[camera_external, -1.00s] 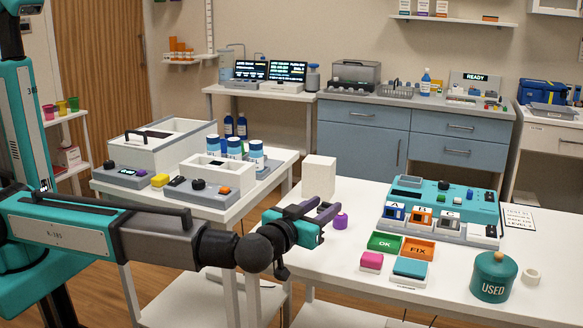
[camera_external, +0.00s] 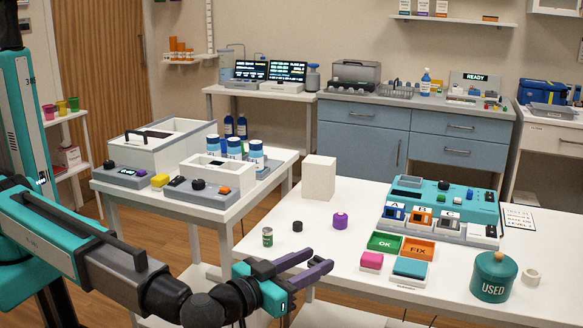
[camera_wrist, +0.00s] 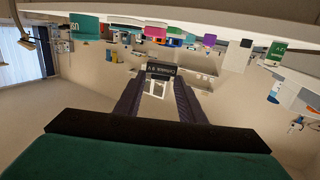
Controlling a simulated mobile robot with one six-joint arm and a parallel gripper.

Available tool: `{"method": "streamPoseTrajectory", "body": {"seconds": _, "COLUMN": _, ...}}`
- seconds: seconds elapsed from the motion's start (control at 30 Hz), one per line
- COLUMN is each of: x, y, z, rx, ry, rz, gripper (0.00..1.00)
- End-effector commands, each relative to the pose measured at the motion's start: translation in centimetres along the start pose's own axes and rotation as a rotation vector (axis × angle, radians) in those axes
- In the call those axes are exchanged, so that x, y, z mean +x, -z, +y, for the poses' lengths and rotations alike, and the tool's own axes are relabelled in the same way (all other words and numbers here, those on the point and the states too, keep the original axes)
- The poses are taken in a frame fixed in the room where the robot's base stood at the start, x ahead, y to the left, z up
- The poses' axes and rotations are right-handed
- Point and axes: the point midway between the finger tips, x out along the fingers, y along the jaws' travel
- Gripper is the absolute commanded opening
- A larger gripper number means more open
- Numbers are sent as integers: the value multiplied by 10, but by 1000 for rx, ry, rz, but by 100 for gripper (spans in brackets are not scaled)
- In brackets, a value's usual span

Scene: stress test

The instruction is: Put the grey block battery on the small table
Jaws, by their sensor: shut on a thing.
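My gripper (camera_external: 320,262) is in the lower middle of the outside view, in front of the near edge of the white worktable (camera_external: 345,278). In the wrist view its two dark fingers (camera_wrist: 160,88) close on a dark grey block battery (camera_wrist: 161,69) with pale marks at their tips. The smaller white table (camera_external: 200,212) stands at the left, behind my gripper. It bears several devices and bottles.
A green can (camera_external: 267,237), a dark cylinder (camera_external: 297,226) and a purple cylinder (camera_external: 340,222) stand on the worktable near a white box (camera_external: 319,178). The teal device (camera_external: 440,200) and green USED pot (camera_external: 494,276) are at right. The worktable's near-left surface is partly bare.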

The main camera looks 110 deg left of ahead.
Motion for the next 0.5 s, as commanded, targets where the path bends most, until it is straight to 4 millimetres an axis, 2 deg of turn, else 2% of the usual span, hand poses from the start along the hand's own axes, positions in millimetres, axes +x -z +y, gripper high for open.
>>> {"method": "streamPoseTrajectory", "body": {"seconds": 0.03, "x": -16, "y": -2, "z": 4, "rx": 3, "ry": -21, "rz": 0, "gripper": 14}}
{"method": "streamPoseTrajectory", "body": {"seconds": 0.27, "x": -79, "y": -22, "z": 17, "rx": 8, "ry": -100, "rz": 1, "gripper": 14}}
{"method": "streamPoseTrajectory", "body": {"seconds": 0.5, "x": -143, "y": -39, "z": 16, "rx": 11, "ry": -176, "rz": 0, "gripper": 14}}
